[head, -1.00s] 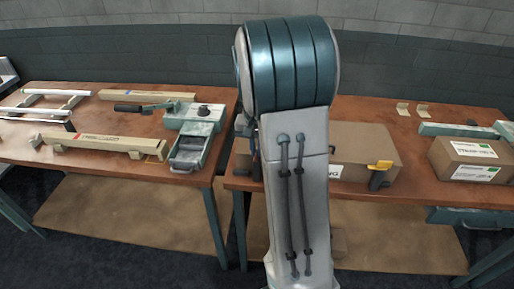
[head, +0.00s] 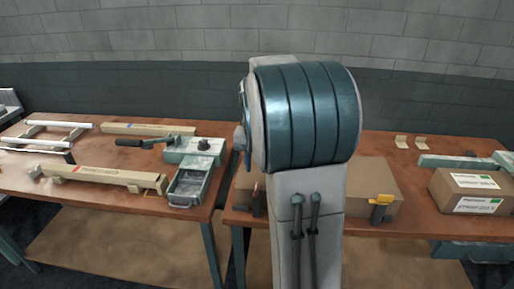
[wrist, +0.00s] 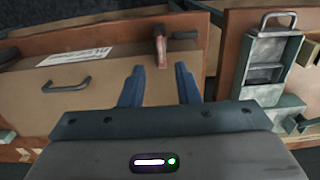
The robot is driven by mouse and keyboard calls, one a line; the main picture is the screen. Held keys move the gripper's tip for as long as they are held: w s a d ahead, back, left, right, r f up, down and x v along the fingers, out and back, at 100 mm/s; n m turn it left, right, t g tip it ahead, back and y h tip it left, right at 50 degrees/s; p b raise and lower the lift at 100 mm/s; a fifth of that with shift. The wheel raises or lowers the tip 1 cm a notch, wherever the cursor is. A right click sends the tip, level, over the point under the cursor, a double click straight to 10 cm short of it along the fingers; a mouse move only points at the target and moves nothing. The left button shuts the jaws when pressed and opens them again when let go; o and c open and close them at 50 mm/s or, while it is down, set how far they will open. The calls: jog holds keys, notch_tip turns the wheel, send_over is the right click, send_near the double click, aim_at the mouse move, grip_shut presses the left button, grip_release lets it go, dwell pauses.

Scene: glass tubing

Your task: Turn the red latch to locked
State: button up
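The red latch (wrist: 160,48) shows in the wrist view as a short reddish handle at the edge of a brown box (wrist: 110,88), beside a dark bar. In the head view the latch (head: 256,196) shows just left of my arm, small and partly dark. My gripper (wrist: 158,76) is open in the wrist view, with its two blue fingers apart and nothing between them. The latch lies beyond the fingertips, roughly in line with the gap. I cannot tell the exact distance. In the head view my arm covers the middle of the box, and my gripper is hidden.
A yellow handle (head: 382,200) sits at the box's right end. A grey-green device with an open tray (head: 187,185) stands on the left table (head: 80,208); a similar device (wrist: 268,62) shows right in the wrist view. A labelled carton (head: 472,190) stands at the right.

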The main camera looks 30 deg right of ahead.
notch_tip(320, 180, up, 6)
jog(key=shift+r, duration=0.25)
jog(key=shift+s+a, duration=0.1)
dwell(0.4)
jog(key=s+a+f+n+t, duration=0.1)
jog(key=s+a+f+n, duration=0.2)
jog(key=s+a, duration=0.4)
jog(key=s+a+f+n+t, duration=0.2)
jog(key=s+a, duration=0.4)
jog(key=s, duration=0.6)
jog(key=shift+a+f+n, duration=0.35)
jog(key=shift+f+n, duration=0.4)
jog(key=shift+n, duration=0.25)
